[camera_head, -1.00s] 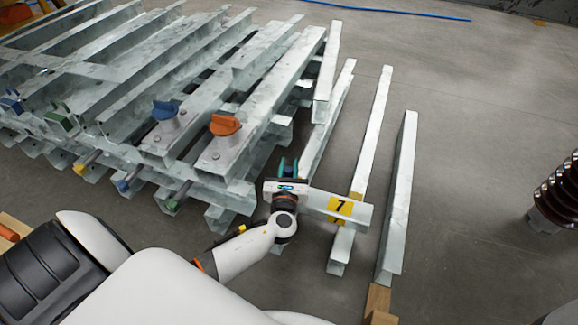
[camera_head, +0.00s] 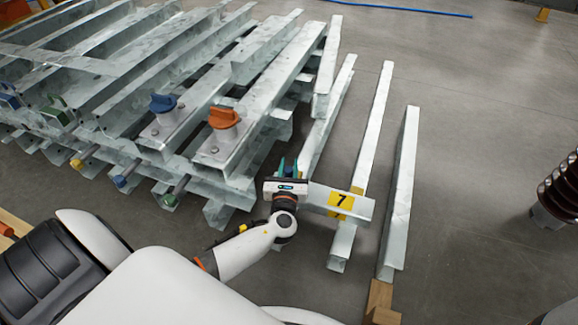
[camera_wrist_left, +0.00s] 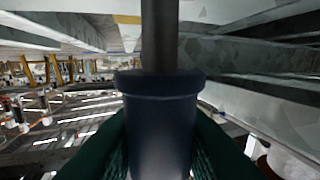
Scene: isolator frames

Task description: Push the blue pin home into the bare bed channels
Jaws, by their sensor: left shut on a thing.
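My left gripper (camera_head: 288,165) is at the near right corner of the stack of grey steel channels (camera_head: 272,92). Its fingers point away from me, toward the channels. In the left wrist view the gripper (camera_wrist_left: 160,150) is shut on the dark blue collared handle of the blue pin (camera_wrist_left: 160,95). The pin's dark grey shaft runs up from the collar toward pale grey metal. Its tip is not clearly seen, so I cannot tell whether it is in a hole. In the head view the gripper mostly hides the pin. My right gripper is not in view.
A short channel with a yellow "7" label (camera_head: 341,201) lies right beside my left gripper. Long beams (camera_head: 401,190) lie further right, on wood blocks. Orange (camera_head: 223,117) and blue (camera_head: 163,103) knobs stand on the stack. Yellow-, blue- and green-ended pins protrude at its front.

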